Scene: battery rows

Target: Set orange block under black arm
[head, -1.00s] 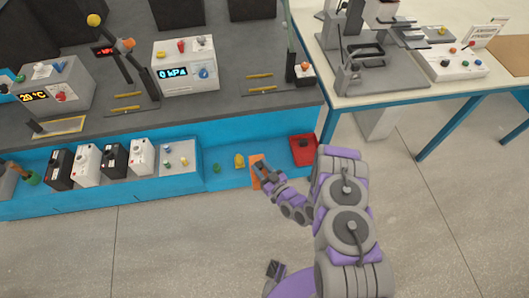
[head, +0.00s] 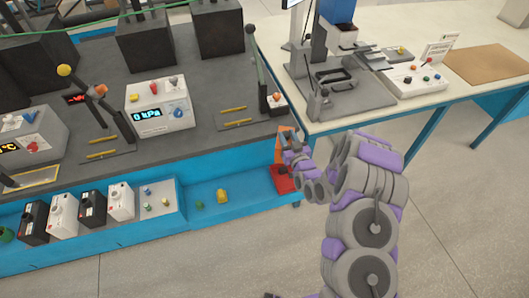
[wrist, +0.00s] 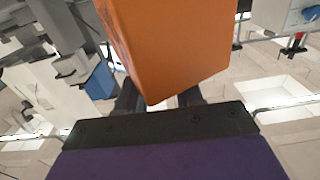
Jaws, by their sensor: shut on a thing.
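An orange block (head: 282,140) is in my gripper (head: 289,148), held up at the right end of the dark bench, above the red tray. In the wrist view the orange block (wrist: 170,45) fills the top middle, and the dark fingers of my gripper (wrist: 158,100) are partly hidden behind it. Several black arms are in the head view. One slim upright black arm (head: 261,84) stands at the bench's right end, behind the block. Another black arm (head: 94,92) with a yellow ball leans over the bench at left. I cannot tell which one the task names.
A dark press (head: 318,95) and a white control box (head: 410,80) stand on the white table at right. A red tray (head: 284,182) lies on the blue lower shelf (head: 235,190). A kPa gauge box (head: 160,108) stands mid-bench. The floor at right is clear.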

